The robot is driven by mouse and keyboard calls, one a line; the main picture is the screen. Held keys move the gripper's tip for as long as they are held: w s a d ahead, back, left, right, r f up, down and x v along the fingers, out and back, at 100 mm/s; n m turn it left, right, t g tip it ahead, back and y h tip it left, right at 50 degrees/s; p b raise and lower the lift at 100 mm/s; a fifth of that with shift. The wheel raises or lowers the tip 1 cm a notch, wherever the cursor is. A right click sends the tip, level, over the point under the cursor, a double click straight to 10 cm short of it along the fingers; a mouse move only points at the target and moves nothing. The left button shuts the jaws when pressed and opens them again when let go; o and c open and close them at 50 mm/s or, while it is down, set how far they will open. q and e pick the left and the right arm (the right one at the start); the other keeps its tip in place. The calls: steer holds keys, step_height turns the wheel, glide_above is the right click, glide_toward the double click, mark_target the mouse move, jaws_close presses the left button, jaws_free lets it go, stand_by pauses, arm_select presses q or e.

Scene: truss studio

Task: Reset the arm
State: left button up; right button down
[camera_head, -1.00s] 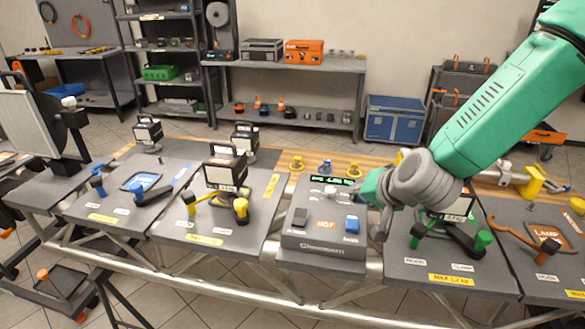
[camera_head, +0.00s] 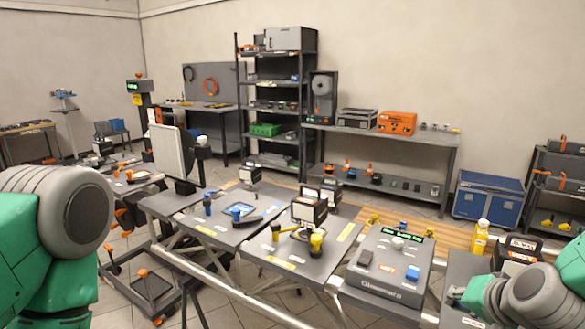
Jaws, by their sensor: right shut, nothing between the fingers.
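My right arm comes in at the bottom right corner as a green and grey link. Its right gripper (camera_head: 468,296) is low at the right, over or beside the dark panel there. It is shut and holds nothing that I can see; its fingertips are small and partly hidden. My left arm shows at the left edge as a large grey ring joint with green links. The left gripper is out of the picture.
A grey scale-like box (camera_head: 388,292) with a lit display stands left of the right gripper. A yellow bottle (camera_head: 480,238) stands behind it. Dark panels with block-shaped tools (camera_head: 309,211) run leftward. A blue chest (camera_head: 487,197) stands on the floor behind.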

steer(key=s+a+f+n+g+b, duration=0.1)
steer(key=s+f+n+g+b, duration=0.15)
steer(key=s+f, duration=0.65)
steer(key=s+a+f+n+g+b, duration=0.1)
steer(key=s+f+n+g+b, duration=0.2)
steer(key=f, duration=0.9)
arm_select(q)
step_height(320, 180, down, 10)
steer(key=b, duration=0.4)
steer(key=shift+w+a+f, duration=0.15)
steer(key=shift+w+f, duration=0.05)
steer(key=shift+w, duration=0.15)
arm_select(e)
steer(key=s+f+n+g, duration=0.1)
steer(key=s+f, duration=0.5)
steer(key=s, duration=0.2)
steer(key=s+a+f+n+g, duration=0.1)
steer(key=s+f+n+g, duration=0.1)
steer(key=s+f, duration=0.4)
steer(key=shift+s+a+h, duration=0.15)
steer(key=shift+s+h, duration=0.15)
steer(key=shift+s, duration=0.9)
